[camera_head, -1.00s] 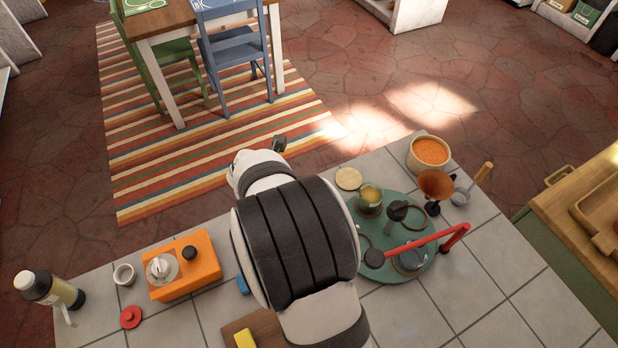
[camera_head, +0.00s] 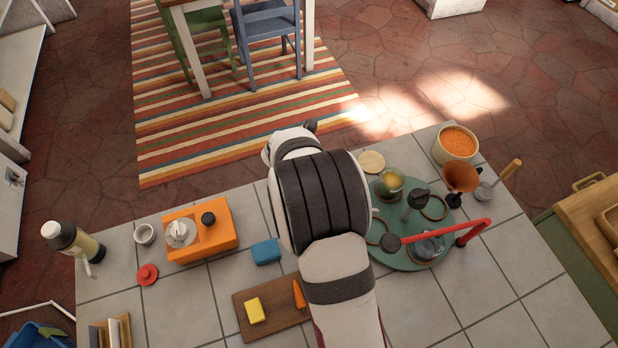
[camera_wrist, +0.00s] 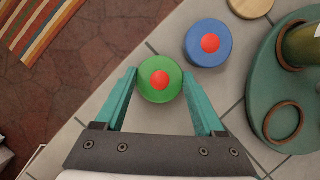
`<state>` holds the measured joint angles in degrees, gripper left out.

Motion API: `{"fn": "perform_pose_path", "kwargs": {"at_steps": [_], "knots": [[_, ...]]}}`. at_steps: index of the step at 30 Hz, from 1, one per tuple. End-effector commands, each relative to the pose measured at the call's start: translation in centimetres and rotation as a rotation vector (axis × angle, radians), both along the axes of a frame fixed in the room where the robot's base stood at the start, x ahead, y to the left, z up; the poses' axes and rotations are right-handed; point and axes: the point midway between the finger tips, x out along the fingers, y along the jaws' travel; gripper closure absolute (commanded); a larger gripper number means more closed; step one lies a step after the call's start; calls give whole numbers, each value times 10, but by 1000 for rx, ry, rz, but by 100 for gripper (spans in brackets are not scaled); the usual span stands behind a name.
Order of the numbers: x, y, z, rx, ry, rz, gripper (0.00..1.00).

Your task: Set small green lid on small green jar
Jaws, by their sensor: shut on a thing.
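In the wrist view, the round green lid (camera_wrist: 148,92) with a red knob is between the two teal fingers of my gripper (camera_wrist: 160,76). The fingers are shut on it at its left and right sides. No separate small green jar shows; whether it is under the lid is hidden, as is any gap below. In the head view, my arm hides the gripper and the lid.
A blue round lid (camera_wrist: 196,52) with a red knob is close right of the green one. A green round tray (camera_head: 408,262) with several items stands right of my arm. An orange box (camera_head: 222,238), blue sponge (camera_head: 266,251) and cutting board (camera_head: 272,322) are left.

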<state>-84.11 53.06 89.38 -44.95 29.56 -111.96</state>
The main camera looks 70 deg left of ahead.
Motion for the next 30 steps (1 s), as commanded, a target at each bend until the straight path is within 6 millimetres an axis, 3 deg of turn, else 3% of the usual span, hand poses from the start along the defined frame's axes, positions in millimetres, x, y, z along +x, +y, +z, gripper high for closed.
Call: {"fn": "perform_pose_path", "kwargs": {"at_steps": [5, 12, 17, 20, 23, 30], "knots": [[0, 1, 5, 2, 0, -1, 82], [0, 1, 65, 6, 0, -2, 82], [4, -1, 95, 2, -1, -10, 82], [23, -8, 109, 2, -1, -66, 82], [57, -22, 122, 2, -1, -166, 82], [139, -74, 155, 2, -1, -439, 82]]}}
